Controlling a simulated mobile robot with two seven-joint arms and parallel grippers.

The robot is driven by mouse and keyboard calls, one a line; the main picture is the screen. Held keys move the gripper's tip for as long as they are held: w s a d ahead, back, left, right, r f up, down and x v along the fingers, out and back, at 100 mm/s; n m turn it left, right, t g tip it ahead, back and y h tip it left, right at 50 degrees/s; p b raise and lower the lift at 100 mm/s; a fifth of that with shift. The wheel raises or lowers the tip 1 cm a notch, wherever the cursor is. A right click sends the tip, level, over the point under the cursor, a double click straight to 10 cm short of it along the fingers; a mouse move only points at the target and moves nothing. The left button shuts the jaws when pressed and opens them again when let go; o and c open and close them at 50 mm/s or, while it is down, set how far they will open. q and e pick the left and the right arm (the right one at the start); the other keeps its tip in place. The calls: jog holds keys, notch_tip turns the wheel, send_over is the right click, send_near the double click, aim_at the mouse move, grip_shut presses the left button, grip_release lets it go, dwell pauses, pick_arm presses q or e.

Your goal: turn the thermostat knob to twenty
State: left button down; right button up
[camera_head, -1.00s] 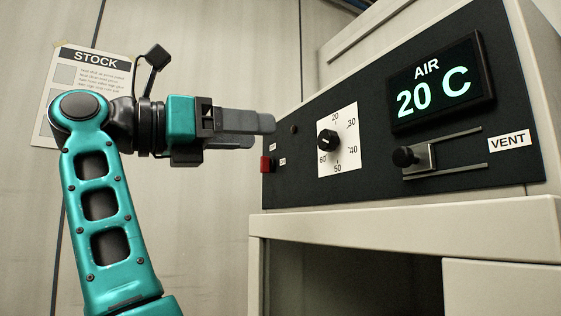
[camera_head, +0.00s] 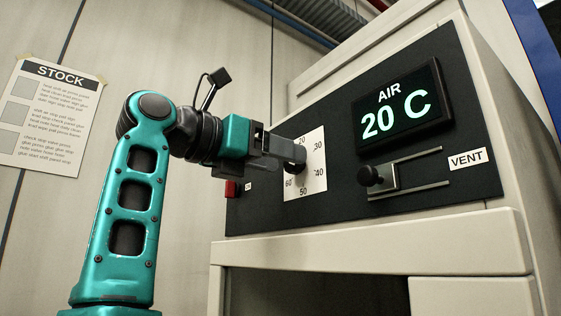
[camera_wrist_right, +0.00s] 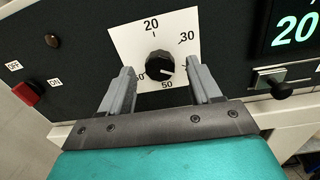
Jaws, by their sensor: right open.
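The black round thermostat knob (camera_wrist_right: 160,64) sits on a white square dial plate (camera_wrist_right: 122,40) with numbers, 20 at the top. A small light mark shows low on the knob's right side in the right wrist view; its exact reading is hard to tell. My right gripper (camera_wrist_right: 160,76) is open, one finger on each side of the knob; I cannot tell whether they touch it. In the head view my right gripper (camera_head: 292,150) reaches the plate (camera_head: 318,158) from the left and hides most of the knob. My left gripper is not in view.
A display (camera_head: 403,107) reads AIR 20 C. Below it a black vent slider (camera_head: 371,176) sticks out on rails. A red switch (camera_head: 231,189) is left of the dial, close under my gripper. A STOCK sheet (camera_head: 48,115) hangs on the left wall.

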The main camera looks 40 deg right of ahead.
jog(key=shift+d, duration=0.55)
jog(key=c, duration=1)
